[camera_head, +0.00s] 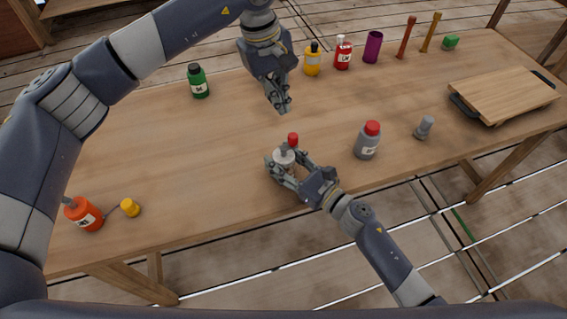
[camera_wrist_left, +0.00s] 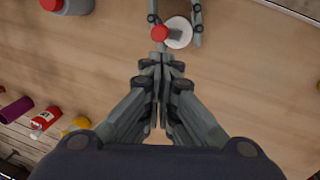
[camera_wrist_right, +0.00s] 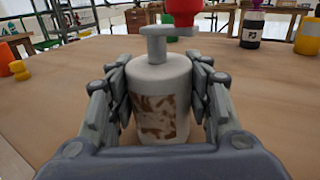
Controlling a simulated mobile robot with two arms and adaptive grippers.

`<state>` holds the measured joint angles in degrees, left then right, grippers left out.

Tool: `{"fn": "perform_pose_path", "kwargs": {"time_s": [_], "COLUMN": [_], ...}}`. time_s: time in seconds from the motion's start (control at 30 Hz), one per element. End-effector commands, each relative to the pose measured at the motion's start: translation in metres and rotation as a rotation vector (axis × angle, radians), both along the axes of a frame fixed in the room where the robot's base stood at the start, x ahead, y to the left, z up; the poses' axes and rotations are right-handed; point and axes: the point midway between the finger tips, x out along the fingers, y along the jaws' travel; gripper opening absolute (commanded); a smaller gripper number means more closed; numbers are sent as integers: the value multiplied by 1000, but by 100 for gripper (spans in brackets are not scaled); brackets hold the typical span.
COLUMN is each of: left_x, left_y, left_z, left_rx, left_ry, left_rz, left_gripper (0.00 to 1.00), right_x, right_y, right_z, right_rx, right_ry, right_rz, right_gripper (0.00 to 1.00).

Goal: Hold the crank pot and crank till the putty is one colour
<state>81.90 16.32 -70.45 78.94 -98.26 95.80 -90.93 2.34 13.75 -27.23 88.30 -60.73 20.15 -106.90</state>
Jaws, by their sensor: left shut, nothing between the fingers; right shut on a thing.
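The crank pot (camera_wrist_right: 160,95) is a pale grey pot with a grey crank arm and a red knob (camera_wrist_right: 183,11) on top. Through its window the putty (camera_wrist_right: 160,117) shows streaky brown and white, not one even colour. The pot stands upright on the table near the front edge in the head view (camera_head: 284,157). My right gripper (camera_wrist_right: 160,90) is shut around the pot's sides. My left gripper (camera_head: 283,108) is shut and empty above the table, behind the pot; in the left wrist view its fingertips (camera_wrist_left: 161,62) are close to the red knob (camera_wrist_left: 160,33) in the picture.
On the table (camera_head: 150,165) stand a grey bottle with red cap (camera_head: 367,141), a small grey piece (camera_head: 424,128), a green bottle (camera_head: 197,82), an orange bottle (camera_head: 84,214) and a yellow piece (camera_head: 130,208). Several bottles line the back. A wooden board (camera_head: 505,92) lies right.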

Motion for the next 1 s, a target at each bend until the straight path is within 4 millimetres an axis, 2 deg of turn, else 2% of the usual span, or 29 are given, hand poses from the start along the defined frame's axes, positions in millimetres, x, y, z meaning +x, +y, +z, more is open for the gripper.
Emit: {"fn": "perform_pose_path", "kwargs": {"time_s": [0.2,0.4,0.63,1.0], "left_x": [4,7,7,7], "left_y": [-4,-5,-5,-5], "left_z": [-1,-1,-11,-53], "left_rx": [114,185,205,204], "left_ry": [-148,-212,-225,-225], "left_rz": [-409,-631,-694,-690], "left_gripper": [0,0,0,0], "right_x": [0,0,0,0], "right_y": [0,0,0,0], "right_z": [0,0,0,0], "right_rx": [-1,-1,-1,-1], "right_ry": [1,1,1,1], "right_rz": [-1,-1,-1,0], "right_gripper": [19,19,19,19]}}
